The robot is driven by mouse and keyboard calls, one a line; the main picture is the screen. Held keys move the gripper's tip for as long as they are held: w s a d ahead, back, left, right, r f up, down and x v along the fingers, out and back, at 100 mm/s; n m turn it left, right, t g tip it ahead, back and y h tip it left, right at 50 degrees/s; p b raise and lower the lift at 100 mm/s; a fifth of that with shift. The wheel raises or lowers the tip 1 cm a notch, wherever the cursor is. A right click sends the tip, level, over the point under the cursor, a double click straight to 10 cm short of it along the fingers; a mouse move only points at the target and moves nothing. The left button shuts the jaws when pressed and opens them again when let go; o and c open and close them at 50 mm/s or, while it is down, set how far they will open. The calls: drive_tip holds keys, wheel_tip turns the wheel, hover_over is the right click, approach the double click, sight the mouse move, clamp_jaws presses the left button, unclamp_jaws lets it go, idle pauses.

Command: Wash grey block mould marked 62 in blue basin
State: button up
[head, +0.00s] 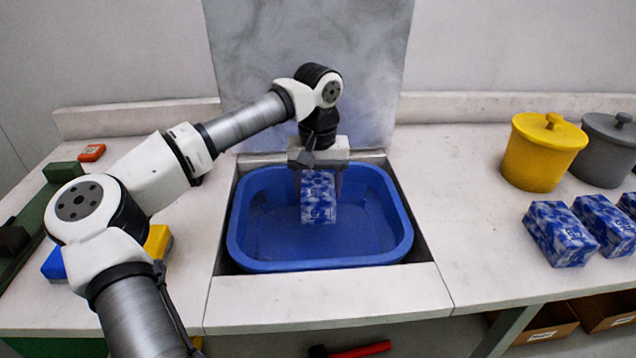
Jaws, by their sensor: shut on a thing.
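My gripper (318,182) points down over the blue basin (240,232) and is shut on a block mould (319,204). The mould looks blue and white in a mottled pattern, not plain grey. It hangs upright inside the outline of the basin, near its back middle. A mark shows low on its front face, but I cannot read it as 62. I cannot tell whether its lower end touches the water or the basin floor. The basin sits in a recess in the white counter, and its inside is blue.
Several similar blue and white blocks (562,233) stand on the counter at the right. A yellow lidded pot (543,152) and a grey lidded pot (606,148) stand behind them. A grey panel (310,40) rises behind the basin. An orange item (91,153) lies at the left.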

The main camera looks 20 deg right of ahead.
sight(318, 183)
drive_tip(key=shift+f+b, duration=4.45)
drive_tip(key=shift+f, duration=1.65)
drive_tip(key=shift+r, duration=0.1)
drive_tip(key=shift+r+p, duration=6.25)
drive_tip(key=shift+r, duration=1.75)
